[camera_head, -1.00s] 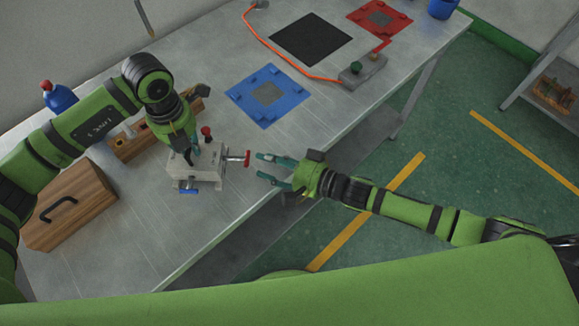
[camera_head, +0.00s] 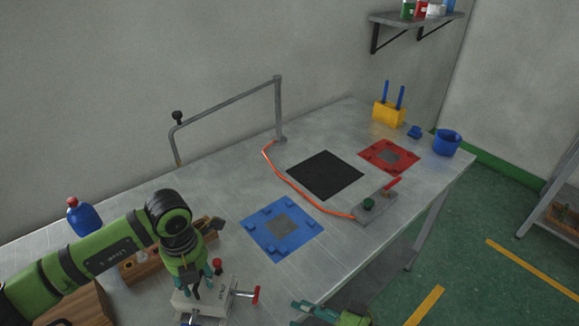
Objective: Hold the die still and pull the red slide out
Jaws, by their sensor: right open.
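The die (camera_head: 212,307) is a pale grey block on the table at the bottom left of the head view, its lower end near the picture's edge. The red slide (camera_head: 256,295) sticks out of its right side on a metal rod and ends in a red crossbar. My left gripper (camera_head: 197,291) points down at the top of the die; its fingertips are partly hidden, so its grip is unclear. My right gripper (camera_head: 299,314) is open at the bottom edge, partly cut off. Its fingers point left toward the red crossbar, apart from it.
A wooden block (camera_head: 140,266) stands behind the die, and a wooden box (camera_head: 75,306) is at the lower left. A blue mat (camera_head: 258,215), black mat (camera_head: 325,168) and red mat (camera_head: 370,157) lie farther back. A switch box (camera_head: 377,209) with an orange cable is near the front edge.

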